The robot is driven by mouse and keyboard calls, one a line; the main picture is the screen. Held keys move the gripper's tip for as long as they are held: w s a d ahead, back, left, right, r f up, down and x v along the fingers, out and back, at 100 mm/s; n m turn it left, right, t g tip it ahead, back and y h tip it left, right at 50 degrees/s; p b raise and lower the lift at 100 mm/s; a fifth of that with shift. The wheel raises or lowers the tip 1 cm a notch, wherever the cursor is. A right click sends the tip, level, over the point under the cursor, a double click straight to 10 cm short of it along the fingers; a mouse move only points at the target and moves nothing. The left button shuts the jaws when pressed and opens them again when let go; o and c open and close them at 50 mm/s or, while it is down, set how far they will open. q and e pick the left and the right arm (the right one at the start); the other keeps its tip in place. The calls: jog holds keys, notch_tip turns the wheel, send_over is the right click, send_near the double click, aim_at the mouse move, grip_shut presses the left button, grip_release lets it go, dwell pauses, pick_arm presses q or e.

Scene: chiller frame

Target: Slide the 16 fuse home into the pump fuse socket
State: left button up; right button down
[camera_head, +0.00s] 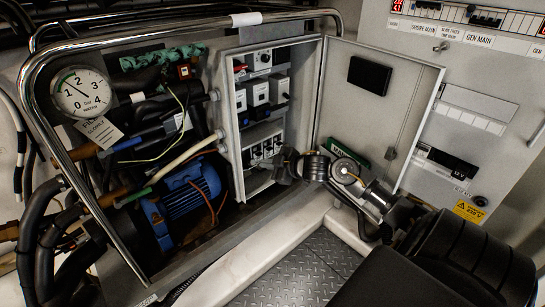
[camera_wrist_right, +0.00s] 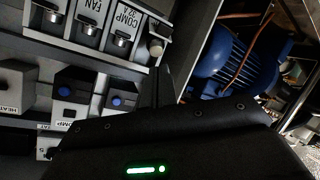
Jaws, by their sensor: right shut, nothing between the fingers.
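My right gripper (camera_head: 286,165) reaches from the right into the open electrical box, in front of the lower right part of its fuse row. In the right wrist view its dark fingers (camera_wrist_right: 156,88) are together with nothing between them. The row of fuse holders (camera_head: 262,150) shows in the head view. In the wrist view I read holders labelled FAN (camera_wrist_right: 88,25) and COMP (camera_wrist_right: 122,38). A small pale round-ended part (camera_wrist_right: 157,48) sits beside the COMP holder, just beyond the fingertips; I cannot tell whether it is the 16 fuse. I cannot make out a pump label. My left gripper is out of view.
The box's open door (camera_head: 372,110) stands right of my gripper. The box's side wall (camera_head: 229,125) bounds it on the left, with the blue motor (camera_head: 185,193) beyond. Relays with blue buttons (camera_wrist_right: 118,102) lie close to the gripper. A chrome rail (camera_head: 75,170) frames the left.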

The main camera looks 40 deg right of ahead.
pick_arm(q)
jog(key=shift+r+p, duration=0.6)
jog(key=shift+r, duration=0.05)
pick_arm(e)
jog(key=v, duration=1)
jog(key=shift+s, duration=0.25)
jog(key=shift+r, duration=0.1)
